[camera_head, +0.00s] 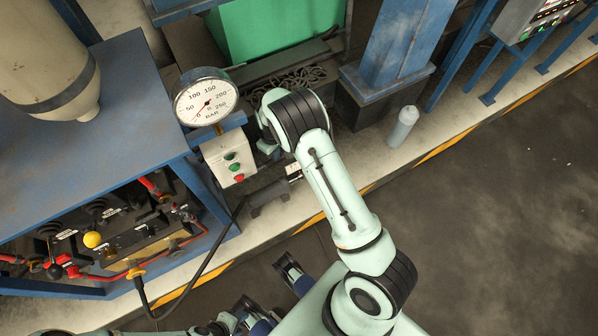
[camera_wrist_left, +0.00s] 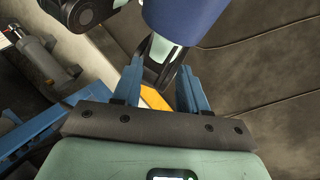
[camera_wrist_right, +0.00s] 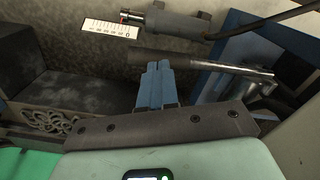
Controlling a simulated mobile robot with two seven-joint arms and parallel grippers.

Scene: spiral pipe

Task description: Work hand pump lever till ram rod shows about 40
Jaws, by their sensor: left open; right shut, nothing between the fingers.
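The hand pump lever shows in the right wrist view with a dark grip (camera_wrist_right: 148,58) and a bright metal shaft (camera_wrist_right: 228,69). My right gripper (camera_wrist_right: 160,66) is shut and empty, its tips at the grip's near edge; I cannot tell if they touch. The dark ram cylinder (camera_wrist_right: 178,24) lies beyond the lever, also in the head view (camera_head: 269,199). My left gripper (camera_wrist_left: 159,72) is open and empty, low down near my blue body parts.
A pressure gauge (camera_head: 206,99) stands above a button box (camera_head: 231,160); its needle is too small to read surely. A blue bench (camera_head: 110,105) holds valves and red hoses. A black hose (camera_head: 205,262) runs from the cylinder. A grey bottle (camera_head: 403,126) stands right. The floor (camera_head: 480,210) is clear.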

